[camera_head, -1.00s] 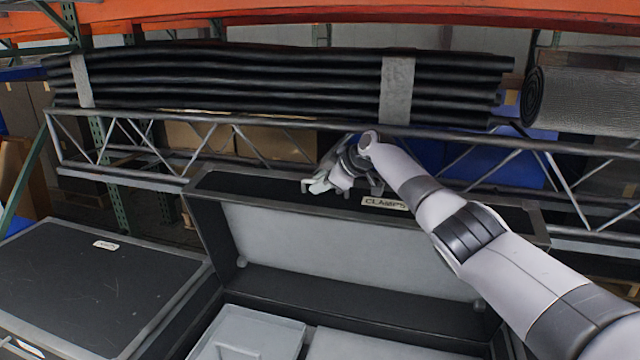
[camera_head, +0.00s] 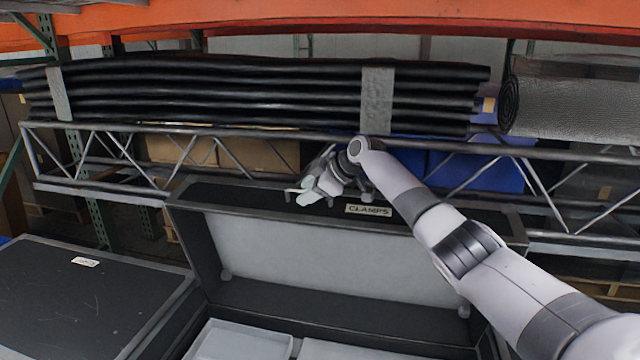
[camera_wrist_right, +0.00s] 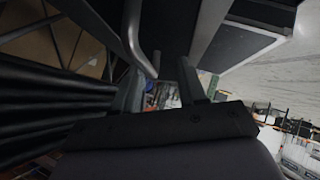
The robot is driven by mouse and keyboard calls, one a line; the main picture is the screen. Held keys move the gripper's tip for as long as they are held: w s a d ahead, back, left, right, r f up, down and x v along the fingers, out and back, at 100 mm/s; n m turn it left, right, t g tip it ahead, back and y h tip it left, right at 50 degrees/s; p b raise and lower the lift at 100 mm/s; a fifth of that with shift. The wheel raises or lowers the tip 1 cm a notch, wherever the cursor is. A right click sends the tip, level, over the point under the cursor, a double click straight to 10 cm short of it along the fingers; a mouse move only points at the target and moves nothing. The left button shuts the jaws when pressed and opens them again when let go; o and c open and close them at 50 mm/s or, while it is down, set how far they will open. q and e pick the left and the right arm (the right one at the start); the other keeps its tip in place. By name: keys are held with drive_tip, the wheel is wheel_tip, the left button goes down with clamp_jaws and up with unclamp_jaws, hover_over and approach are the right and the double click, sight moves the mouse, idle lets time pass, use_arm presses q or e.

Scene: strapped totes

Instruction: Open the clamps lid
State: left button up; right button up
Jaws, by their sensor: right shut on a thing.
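The clamps lid (camera_head: 335,250) stands raised on the dark case, its pale grey inner panel facing me. A "CLAMPS" label (camera_head: 368,210) is on its dark upper wall. My right gripper (camera_head: 312,192) is at the lid's top edge, left of the label. It is shut on a grey bar that looks like the lid's handle; in the right wrist view the curved bar (camera_wrist_right: 135,40) reaches down between the fingers (camera_wrist_right: 160,92). The exact contact is hard to see. My left gripper is not in view.
Inside the open case are light grey trays (camera_head: 243,341). A closed dark case (camera_head: 85,295) stands to the left. Behind the lid are a metal truss (camera_head: 110,190), strapped black tubes (camera_head: 220,95) and a grey roll (camera_head: 570,105), with little room between.

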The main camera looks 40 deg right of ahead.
drive_tip(key=v, duration=0.4)
drive_tip(key=shift+d+f, duration=0.1)
drive_tip(key=shift+f, duration=0.05)
drive_tip(key=shift+s+d+r, duration=0.1)
drive_tip(key=shift+s+r, duration=0.1)
drive_tip(key=shift+r, duration=0.05)
idle(0.4)
